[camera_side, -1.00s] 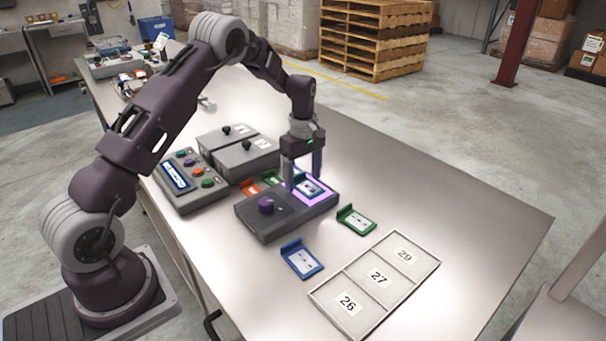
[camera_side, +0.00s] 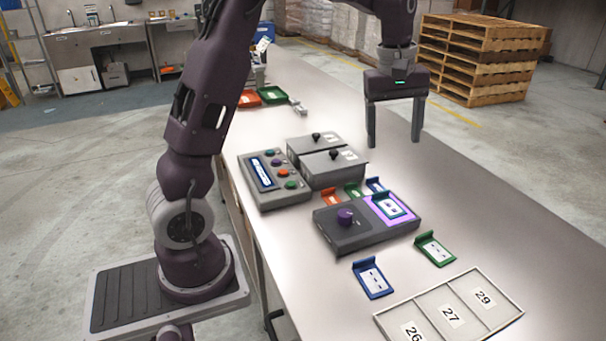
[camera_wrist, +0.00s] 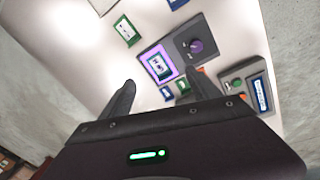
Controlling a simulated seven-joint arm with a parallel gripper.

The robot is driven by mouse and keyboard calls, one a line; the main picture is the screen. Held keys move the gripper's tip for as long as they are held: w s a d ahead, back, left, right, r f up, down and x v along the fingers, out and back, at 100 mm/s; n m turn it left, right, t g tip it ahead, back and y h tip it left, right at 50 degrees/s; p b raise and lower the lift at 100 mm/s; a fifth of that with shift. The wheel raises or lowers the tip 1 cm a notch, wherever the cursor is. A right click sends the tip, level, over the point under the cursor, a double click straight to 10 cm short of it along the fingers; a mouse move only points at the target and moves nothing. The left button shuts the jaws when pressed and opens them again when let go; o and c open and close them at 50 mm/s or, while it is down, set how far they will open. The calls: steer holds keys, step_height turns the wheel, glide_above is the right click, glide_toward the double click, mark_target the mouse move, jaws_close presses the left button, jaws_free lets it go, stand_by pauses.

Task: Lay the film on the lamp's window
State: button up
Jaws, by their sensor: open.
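The lamp (camera_side: 335,237) is a dark box with a purple knob and a window (camera_side: 405,215) glowing violet at its right end. My gripper (camera_side: 394,142) is open and empty, raised well above the table, apart from the lamp and the film. Its two fingers also show in the wrist view (camera_wrist: 165,80).
Loose films lie around the lamp: blue (camera_side: 372,278), green (camera_side: 434,249), and orange (camera_side: 330,197) among several behind it. A numbered tray (camera_side: 378,316) is at front right. A button panel (camera_side: 264,196) and grey lidded boxes (camera_side: 335,176) stand behind left. The right tabletop is clear.

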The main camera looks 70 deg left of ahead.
steer(key=s+d+r+m+t, duration=0.1)
steer(key=s+d+r+m, duration=0.2)
steer(key=s, duration=0.3)
steer(key=s+d+r+m+t, duration=0.1)
steer(key=s+d+r+m, duration=0.25)
steer(key=s, duration=0.25)
steer(key=s+d+f+m+t, duration=0.1)
steer(key=s+d+f+m, duration=0.1)
steer(key=s, duration=0.5)
steer(key=s+d+f+m+t, duration=0.1)
steer(key=s+d+f+m, duration=0.1)
steer(key=s+m, duration=0.3)
steer(key=s, duration=0.3)
steer(key=shift+d+f, duration=0.2)
